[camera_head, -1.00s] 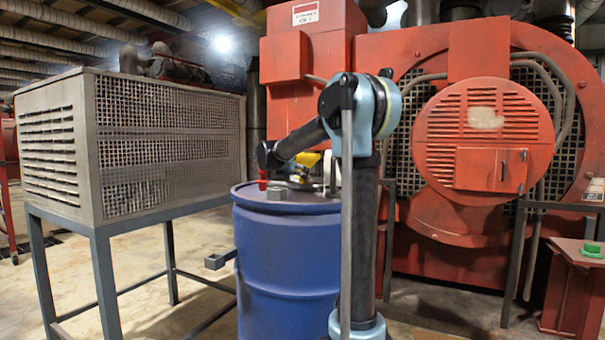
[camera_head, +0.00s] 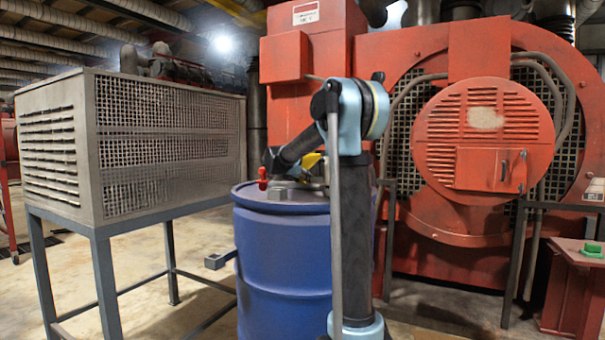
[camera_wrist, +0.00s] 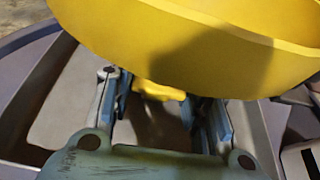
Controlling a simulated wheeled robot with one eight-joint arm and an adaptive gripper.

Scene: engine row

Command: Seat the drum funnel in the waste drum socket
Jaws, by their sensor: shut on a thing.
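The yellow drum funnel (camera_wrist: 190,40) fills the top of the wrist view, its wide bowl beyond my fingers. My gripper (camera_wrist: 160,95) is shut on a narrow yellow part of the funnel below the bowl. In the head view a small piece of the funnel (camera_head: 311,160) shows behind my arm, above the lid of the blue waste drum (camera_head: 283,260). The drum socket is not clearly seen; my arm and the funnel hide much of the lid. I cannot tell whether the funnel touches the lid.
A red valve handle (camera_head: 263,175) and a grey block (camera_head: 277,193) stand on the lid's left side. A grey louvred cabinet (camera_head: 165,140) on legs is at left. The large red engine housing (camera_head: 485,140) is behind at right. A red pedestal (camera_head: 570,290) stands at far right.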

